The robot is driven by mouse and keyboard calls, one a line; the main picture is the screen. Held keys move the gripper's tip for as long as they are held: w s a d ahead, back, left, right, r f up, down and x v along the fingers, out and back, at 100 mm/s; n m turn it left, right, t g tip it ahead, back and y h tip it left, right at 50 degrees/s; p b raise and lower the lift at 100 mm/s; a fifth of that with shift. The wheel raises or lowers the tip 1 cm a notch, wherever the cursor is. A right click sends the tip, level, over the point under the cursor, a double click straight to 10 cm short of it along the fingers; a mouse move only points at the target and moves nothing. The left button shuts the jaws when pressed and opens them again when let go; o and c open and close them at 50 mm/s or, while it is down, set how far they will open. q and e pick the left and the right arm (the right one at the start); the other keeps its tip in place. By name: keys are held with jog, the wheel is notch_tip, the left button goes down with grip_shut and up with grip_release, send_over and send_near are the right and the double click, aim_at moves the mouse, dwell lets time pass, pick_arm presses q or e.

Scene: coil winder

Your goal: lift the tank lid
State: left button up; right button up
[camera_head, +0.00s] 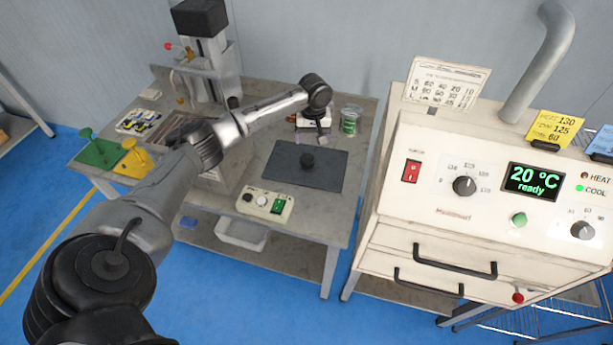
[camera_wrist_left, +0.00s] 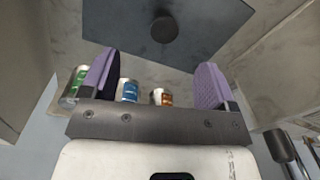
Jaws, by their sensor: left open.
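The tank lid (camera_head: 290,176) is a dark flat plate with a round black knob (camera_head: 307,160) in its middle. It lies level at the front right of the grey workbench. The lid (camera_wrist_left: 205,30) also shows at the top of the left wrist view, with its knob (camera_wrist_left: 164,29) beyond the fingers. My left gripper (camera_head: 323,136) is small in the head view, behind the lid's back edge. In the left wrist view the gripper (camera_wrist_left: 158,62) has its two purple finger pads wide apart with nothing held between them. My right gripper is in neither view.
A green can (camera_head: 350,120) stands right of my left gripper. A blue can (camera_wrist_left: 130,90) and an orange can (camera_wrist_left: 162,97) show near the fingers. A control box (camera_head: 265,203) sits in front of the lid. A large cream oven (camera_head: 470,205) stands close on the right.

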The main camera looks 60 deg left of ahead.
pick_arm(q)
jog(key=a+n+b, duration=0.1)
jog(key=a, duration=0.2)
jog(key=b, duration=0.3)
send_over(307, 158)
jog(key=shift+n, duration=0.3)
notch_tip(307, 158, down, 8)
jog(key=shift+s+r, duration=0.15)
jog(key=shift+r, duration=0.05)
notch_tip(307, 158, down, 4)
jog(key=shift+f+b, duration=0.1)
jog(key=shift+b, duration=0.75)
jog(key=shift+f, duration=0.55)
jog(key=c, duration=0.6)
jog(key=shift+r, duration=0.1)
jog(key=c, duration=0.7)
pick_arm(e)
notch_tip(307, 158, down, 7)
